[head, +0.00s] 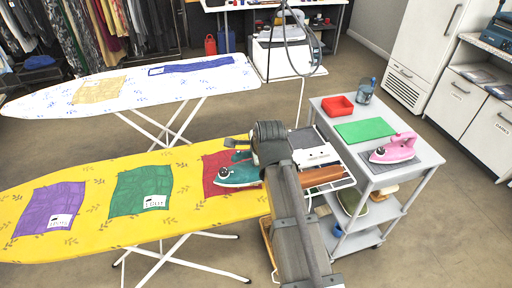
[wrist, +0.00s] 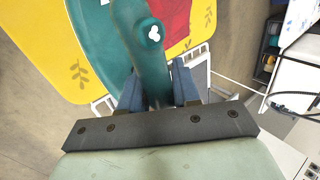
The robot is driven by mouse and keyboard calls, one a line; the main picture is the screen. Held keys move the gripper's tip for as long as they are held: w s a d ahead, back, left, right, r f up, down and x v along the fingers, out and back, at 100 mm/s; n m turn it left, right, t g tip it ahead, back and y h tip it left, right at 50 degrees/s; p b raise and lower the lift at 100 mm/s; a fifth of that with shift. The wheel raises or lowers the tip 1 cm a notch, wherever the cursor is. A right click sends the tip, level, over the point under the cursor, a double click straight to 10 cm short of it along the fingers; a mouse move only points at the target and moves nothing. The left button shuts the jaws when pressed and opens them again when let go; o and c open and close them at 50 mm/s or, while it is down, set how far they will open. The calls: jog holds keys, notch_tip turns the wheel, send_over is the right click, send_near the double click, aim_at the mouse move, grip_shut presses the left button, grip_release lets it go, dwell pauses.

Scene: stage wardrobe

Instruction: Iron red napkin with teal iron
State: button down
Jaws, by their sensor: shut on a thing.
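The teal iron (head: 238,172) is at the right part of the yellow ironing board (head: 100,220), over the red napkin (head: 214,180). My gripper (wrist: 158,88) is shut on the handle of the teal iron (wrist: 110,45) in the wrist view. The iron covers part of the red napkin, which also shows at the top of the wrist view (wrist: 176,25). I cannot tell whether the iron's sole touches the napkin. My arm hides the right end of the board in the head view.
A green napkin (head: 140,191) and a purple napkin (head: 49,208) lie left on the same board. A white board (head: 130,87) with beige and blue cloths stands behind. A grey cart (head: 385,160) at right holds a pink iron (head: 394,148), a green cloth (head: 365,129) and a red tray (head: 338,106).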

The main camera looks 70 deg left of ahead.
jog(key=shift+f, duration=0.5)
